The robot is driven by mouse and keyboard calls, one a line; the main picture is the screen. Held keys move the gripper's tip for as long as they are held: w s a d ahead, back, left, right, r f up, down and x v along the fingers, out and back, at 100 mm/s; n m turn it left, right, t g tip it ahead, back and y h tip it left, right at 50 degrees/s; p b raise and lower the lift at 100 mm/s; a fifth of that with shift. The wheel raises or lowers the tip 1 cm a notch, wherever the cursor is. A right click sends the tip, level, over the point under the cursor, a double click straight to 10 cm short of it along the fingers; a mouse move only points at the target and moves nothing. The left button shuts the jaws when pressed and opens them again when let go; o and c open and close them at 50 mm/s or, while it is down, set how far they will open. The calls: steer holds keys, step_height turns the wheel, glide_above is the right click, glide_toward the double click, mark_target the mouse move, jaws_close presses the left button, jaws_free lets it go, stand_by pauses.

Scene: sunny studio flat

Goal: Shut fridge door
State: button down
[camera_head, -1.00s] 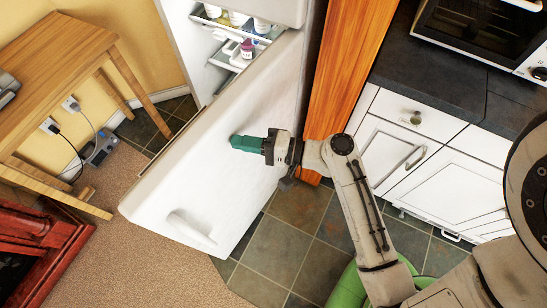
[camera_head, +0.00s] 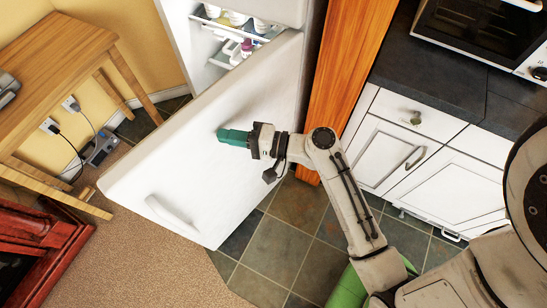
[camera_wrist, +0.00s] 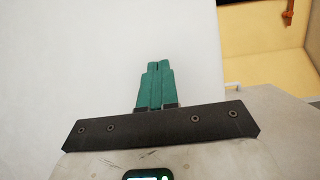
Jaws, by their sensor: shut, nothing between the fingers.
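The white fridge door (camera_head: 205,140) stands ajar in the head view, its outer face towards me. Its white handle (camera_head: 172,213) is near the free lower-left end. The open white fridge (camera_head: 190,45) shows behind the door's top edge. My gripper (camera_head: 221,137) has its green fingers shut and empty at the door's outer face, right of and above the handle in the picture. The fingertips appear to touch the door, but exact contact is unclear. In the wrist view, the shut fingers (camera_wrist: 157,68) point at the plain white door surface (camera_wrist: 80,60).
Bottles and jars (camera_head: 240,22) sit on a shelf inside the fridge. A wooden table (camera_head: 60,70) and a red wooden piece (camera_head: 45,235) stand left. An orange wood panel (camera_head: 345,70) and white cabinets (camera_head: 440,180) stand right. Tiled floor (camera_head: 275,250) is clear below the door.

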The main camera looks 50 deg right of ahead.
steer(key=shift+w, duration=1.6)
glide_toward(216, 130)
steer(key=x, duration=0.3)
steer(key=shift+b, duration=0.4)
